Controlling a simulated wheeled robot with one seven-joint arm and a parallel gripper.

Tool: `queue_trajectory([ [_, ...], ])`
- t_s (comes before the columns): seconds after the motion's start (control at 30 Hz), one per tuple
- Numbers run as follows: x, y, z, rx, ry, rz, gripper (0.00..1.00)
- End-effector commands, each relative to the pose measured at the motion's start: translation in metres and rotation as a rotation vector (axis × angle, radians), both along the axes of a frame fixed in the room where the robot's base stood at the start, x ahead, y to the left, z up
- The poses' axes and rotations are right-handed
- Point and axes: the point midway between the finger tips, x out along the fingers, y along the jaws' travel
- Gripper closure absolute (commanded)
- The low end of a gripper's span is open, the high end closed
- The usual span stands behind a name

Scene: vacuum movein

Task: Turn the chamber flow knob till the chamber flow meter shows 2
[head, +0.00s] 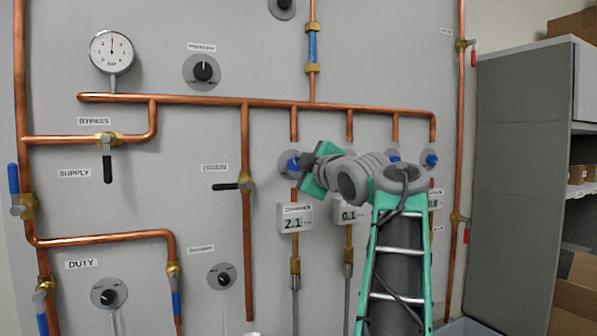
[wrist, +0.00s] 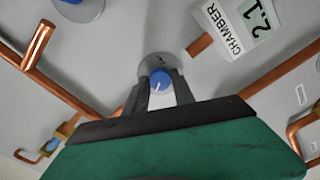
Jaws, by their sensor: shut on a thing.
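The chamber flow knob (wrist: 161,80) is blue with a pale pointer line and sits on a round grey plate on the wall panel. My gripper (wrist: 160,95) is shut on the knob, one finger on each side of it. In the head view the blue knob (head: 293,164) shows just left of my gripper (head: 303,166), partly covered by it. The chamber flow meter (head: 294,218) hangs below the knob and reads 2.1.
A neighbouring meter (head: 349,214) reads 0.1, close to my arm. Another blue knob (head: 430,161) sits at the right. Copper pipes (head: 246,140) cross the panel, and a black-handled valve (head: 228,187) is left of the chamber meter. A grey shelf cabinet (head: 520,180) stands right.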

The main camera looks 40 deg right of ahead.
Motion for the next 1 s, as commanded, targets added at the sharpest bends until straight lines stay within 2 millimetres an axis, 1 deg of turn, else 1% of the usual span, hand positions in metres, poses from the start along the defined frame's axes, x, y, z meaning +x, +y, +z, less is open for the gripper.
queue_trajectory([
  [0.43, -0.0001, 0.0006, 0.0015, -0.011, 0.0, 0.001, 1.0],
  [0.47, 0.0, 0.0006, 0.0015, -0.011, 0.0, 0.001, 0.68],
  [0.5, 0.0, 0.0006, 0.0014, -0.011, 0.0, 0.001, 0.65],
  [0.7, -0.0002, 0.0001, 0.0008, -0.01, 0.002, 0.0, 0.48],
  [0.93, -0.0005, -0.0002, 0.0004, -0.009, 0.002, 0.0, 0.48],
  [1.0, -0.0036, 0.0001, 0.0, -0.01, 0.002, -0.002, 0.48],
])
